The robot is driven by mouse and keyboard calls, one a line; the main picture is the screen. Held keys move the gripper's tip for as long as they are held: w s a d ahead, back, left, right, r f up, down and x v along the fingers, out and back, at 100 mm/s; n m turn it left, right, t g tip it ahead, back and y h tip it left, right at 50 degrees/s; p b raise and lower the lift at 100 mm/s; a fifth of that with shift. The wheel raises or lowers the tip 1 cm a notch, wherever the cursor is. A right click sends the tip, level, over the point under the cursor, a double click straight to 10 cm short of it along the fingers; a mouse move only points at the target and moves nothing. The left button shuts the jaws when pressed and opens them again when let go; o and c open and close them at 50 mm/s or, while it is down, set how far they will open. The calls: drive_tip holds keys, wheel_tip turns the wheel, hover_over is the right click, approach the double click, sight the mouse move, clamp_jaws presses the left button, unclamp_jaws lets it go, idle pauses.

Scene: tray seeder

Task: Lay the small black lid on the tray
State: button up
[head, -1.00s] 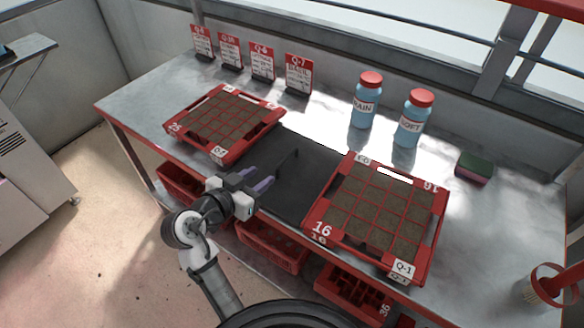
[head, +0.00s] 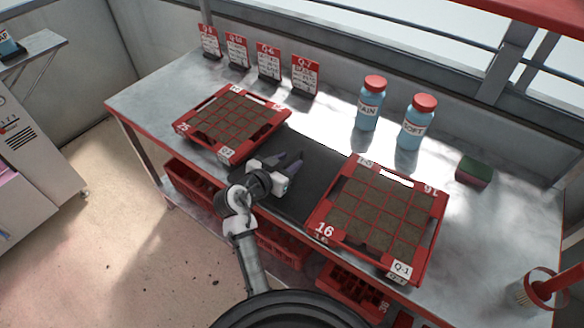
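A flat black lid (head: 322,168) lies on the grey table between two red trays filled with brown soil cells. The left tray (head: 224,152) is marked 25. The right tray (head: 330,228) is marked 16 and Q-1. No lid covers either tray. My gripper (head: 292,161) is over the lid's middle, where its thin upright handle stood in view earlier. Its two fingers show apart, so it looks open. The handle is now hidden by or between the fingers, and I cannot tell if they touch it.
Two blue bottles with red caps (head: 368,106) (head: 416,122) stand behind the trays. Several red-and-white sign cards (head: 305,76) line the back left. Red crates (head: 350,285) sit under the table.

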drive_tip(key=shift+c, duration=0.3)
clamp_jaws()
drive_tip(key=shift+r, duration=0.1)
